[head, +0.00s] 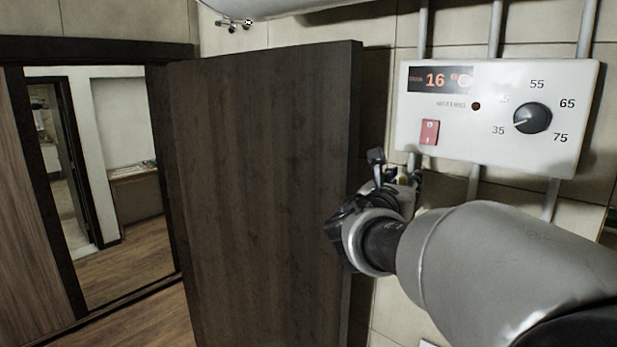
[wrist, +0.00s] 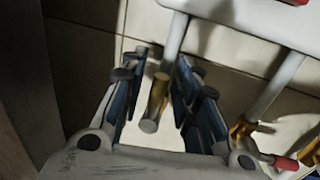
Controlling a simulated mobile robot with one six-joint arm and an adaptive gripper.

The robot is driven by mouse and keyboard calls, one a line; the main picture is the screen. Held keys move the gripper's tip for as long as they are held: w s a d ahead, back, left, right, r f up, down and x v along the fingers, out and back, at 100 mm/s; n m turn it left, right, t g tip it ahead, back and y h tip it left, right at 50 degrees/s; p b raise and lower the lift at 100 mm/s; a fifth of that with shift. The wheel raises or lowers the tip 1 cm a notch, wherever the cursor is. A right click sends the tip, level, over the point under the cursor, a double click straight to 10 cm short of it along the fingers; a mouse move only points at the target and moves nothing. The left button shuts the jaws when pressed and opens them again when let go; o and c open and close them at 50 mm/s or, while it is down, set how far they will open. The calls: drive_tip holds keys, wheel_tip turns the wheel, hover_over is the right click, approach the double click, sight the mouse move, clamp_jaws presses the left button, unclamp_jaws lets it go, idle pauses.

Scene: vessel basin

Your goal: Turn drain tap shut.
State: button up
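A brass tap-like fitting (wrist: 157,98) with a grey rounded end sits below a white pipe in the wrist view. I cannot tell for sure that it is the drain tap, or whether it is turned open or shut. My gripper (wrist: 153,82) is open, with its blue-padded fingers on either side of this fitting. A gap shows on the left of the fitting; the right finger is closer, and contact cannot be told. In the head view my gripper (head: 393,172) is below the heater box, and my arm hides most of the fittings there.
The white heater box (head: 490,150) has a 16 °C display, a red switch (head: 429,132) and a black knob (head: 532,118). A dark door panel (head: 260,190) stands just left of my gripper. Another pipe's brass fitting (wrist: 242,128) and a red handle (wrist: 286,163) are at right.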

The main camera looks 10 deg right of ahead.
drive_tip(key=shift+c, duration=0.4)
clamp_jaws()
drive_tip(key=shift+s+f+b, duration=0.1)
drive_tip(key=shift+b, duration=0.55)
drive_tip(key=s+d+f+m+h+b, duration=0.1)
drive_tip(key=s+f+m+h+b, duration=0.1)
drive_tip(key=m+b, duration=0.8)
drive_tip(key=s+d+f+m+g+h+b, duration=0.1)
drive_tip(key=m+b, duration=0.9)
drive_tip(key=b, duration=1.2)
wheel_tip(320, 180, down, 2)
drive_tip(key=shift+s+d+f+h, duration=0.2)
drive_tip(key=shift+s+d+h, duration=0.35)
drive_tip(key=shift+d+h, duration=0.1)
drive_tip(key=shift+b, duration=0.3)
drive_tip(key=shift+o, duration=0.4)
unclamp_jaws()
